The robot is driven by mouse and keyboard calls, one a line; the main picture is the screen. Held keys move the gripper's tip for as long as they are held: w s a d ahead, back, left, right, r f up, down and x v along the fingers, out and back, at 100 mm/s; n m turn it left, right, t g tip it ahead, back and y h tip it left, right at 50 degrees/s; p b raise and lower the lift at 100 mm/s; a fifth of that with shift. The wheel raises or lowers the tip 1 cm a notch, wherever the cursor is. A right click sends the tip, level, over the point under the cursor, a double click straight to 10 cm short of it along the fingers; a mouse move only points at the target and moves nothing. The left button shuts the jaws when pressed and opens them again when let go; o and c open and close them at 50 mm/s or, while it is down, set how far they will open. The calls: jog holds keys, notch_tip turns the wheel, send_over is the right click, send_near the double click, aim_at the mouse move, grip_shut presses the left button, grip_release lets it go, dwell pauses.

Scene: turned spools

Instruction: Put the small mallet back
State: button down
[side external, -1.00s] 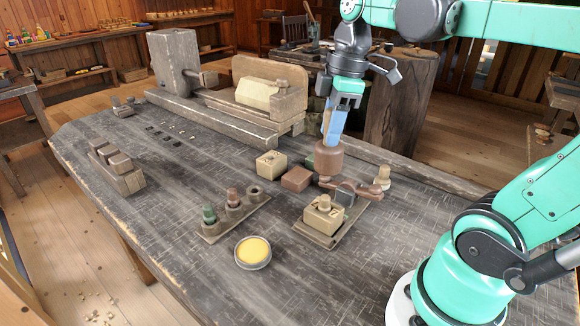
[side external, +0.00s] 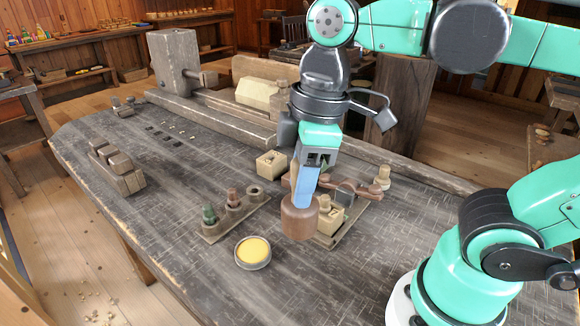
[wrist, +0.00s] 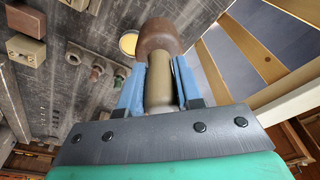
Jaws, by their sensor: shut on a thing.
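The small mallet has a brown turned head (side external: 299,216) and a paler handle (wrist: 158,85). My gripper (side external: 306,188) is shut on the handle, with its blue fingers on either side of it in the wrist view (wrist: 152,85). The head hangs below the fingers, above the bench near the yellow round tin (side external: 253,252). In the side view the head covers part of a pale block with a knob (side external: 329,218). I cannot tell whether the head touches anything below.
The dark wooden bench (side external: 110,215) has bare room at its left front. A rack with spools (side external: 232,212) stands left of the mallet. A pale block (side external: 271,164), a pale turned piece (side external: 383,178) and a lathe (side external: 175,62) stand farther back.

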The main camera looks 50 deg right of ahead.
notch_tip(320, 180, down, 13)
jog(key=shift+f, duration=0.1)
dwell(0.6)
jog(key=shift+f, duration=0.15)
jog(key=c, duration=0.6)
grip_release()
